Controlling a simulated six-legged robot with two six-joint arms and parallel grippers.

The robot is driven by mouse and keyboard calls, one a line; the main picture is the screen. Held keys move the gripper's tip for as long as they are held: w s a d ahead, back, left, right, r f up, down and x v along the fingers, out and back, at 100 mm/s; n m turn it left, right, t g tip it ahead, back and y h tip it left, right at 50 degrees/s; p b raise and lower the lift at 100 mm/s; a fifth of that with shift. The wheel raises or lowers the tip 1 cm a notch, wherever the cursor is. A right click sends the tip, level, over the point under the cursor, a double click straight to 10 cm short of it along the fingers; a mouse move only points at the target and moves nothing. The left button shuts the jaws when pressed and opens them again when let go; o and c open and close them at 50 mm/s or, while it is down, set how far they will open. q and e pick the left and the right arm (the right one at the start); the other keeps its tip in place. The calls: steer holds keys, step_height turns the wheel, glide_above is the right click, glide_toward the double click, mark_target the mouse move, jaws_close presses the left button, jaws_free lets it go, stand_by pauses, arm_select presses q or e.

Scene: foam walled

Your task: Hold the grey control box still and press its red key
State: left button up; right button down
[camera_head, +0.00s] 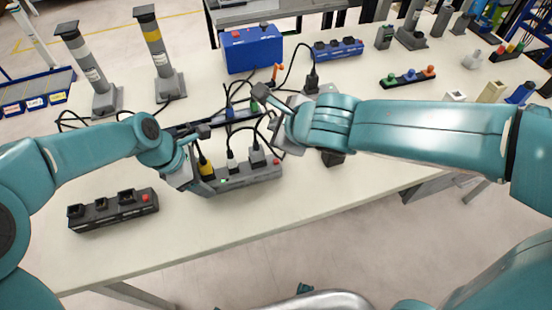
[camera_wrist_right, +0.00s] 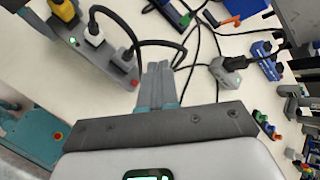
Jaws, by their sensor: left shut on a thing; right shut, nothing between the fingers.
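The grey control box (camera_head: 232,181) stands near the table's front edge, with a yellow plug (camera_head: 205,168) and other plugs in its top. Its red key (camera_head: 278,162) is at the right end; it also shows in the right wrist view (camera_wrist_right: 135,84), left of my right fingers. My left gripper (camera_head: 196,177) is shut at the box's left end; its fingertips are partly hidden. My right gripper (camera_wrist_right: 157,70) is shut and empty, close beside the red key's end, apart from the key in the picture.
Dark cables loop behind the box and near my right gripper. A black socket box (camera_head: 115,210) with a red button stands at left. Blue boxes (camera_head: 251,50) stand at the back. A black strip with coloured knobs (camera_head: 408,77) lies at right.

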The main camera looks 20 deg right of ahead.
steer(key=shift+f, duration=4.4)
steer(key=shift+f, duration=0.4)
steer(key=shift+f, duration=0.5)
steer(key=shift+r, duration=0.95)
step_height(320, 180, up, 5)
